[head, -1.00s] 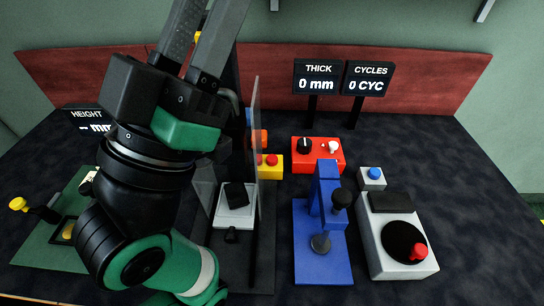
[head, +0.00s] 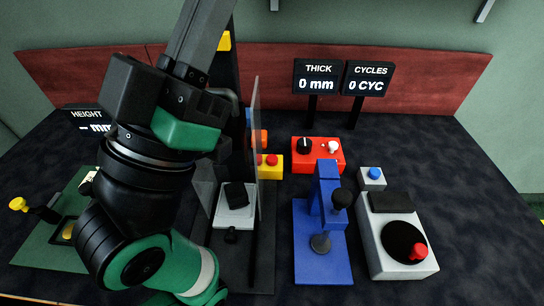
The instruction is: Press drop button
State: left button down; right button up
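My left gripper (head: 203,35) reaches up and away across the left of the head view. Its fingers are together with no gap showing, and their tips run to the top edge. They are in front of a dark upright tower (head: 232,70) with a yellow part (head: 224,41) near its top. No button is labelled as the drop button. My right gripper is not in view.
A clear panel (head: 254,130) stands right of the arm. A red control box (head: 330,154), a blue press (head: 324,266), a blue-button box (head: 372,178) and a white device with a red knob (head: 391,262) stand right. A green-based device (head: 45,245) is at left.

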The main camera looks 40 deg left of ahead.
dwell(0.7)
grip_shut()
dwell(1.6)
